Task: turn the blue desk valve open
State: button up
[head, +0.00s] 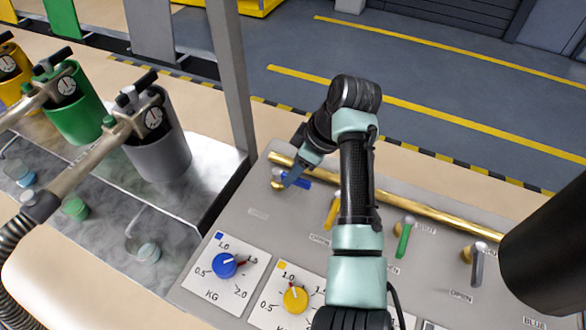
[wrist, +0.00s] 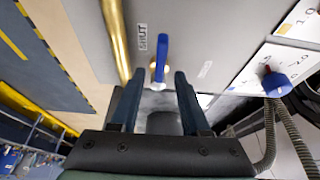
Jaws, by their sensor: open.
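The blue desk valve handle (head: 296,181) is on the sloped grey panel, below the brass pipe. In the head view it points right, along the pipe. In the wrist view the blue handle (wrist: 162,53) lies beside a SHUT label (wrist: 142,37), with its brass pivot nearer my fingers. My gripper (wrist: 158,76) is open, with the handle's pivot end showing between and just beyond its fingertips. Contact cannot be told. In the head view my gripper (head: 294,174) is over the blue handle and partly covers it.
Yellow (head: 332,212), green (head: 403,240) and grey (head: 477,266) valve handles stand right of the blue one, pointing down the panel. The brass pipe (head: 440,222) runs behind them. Blue (head: 224,265) and yellow (head: 295,299) dials are below. A grey post (head: 229,80) stands left.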

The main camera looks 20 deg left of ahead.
jog(key=shift+a+f, duration=0.25)
jog(key=shift+f, duration=0.4)
grip_shut()
dwell(1.0)
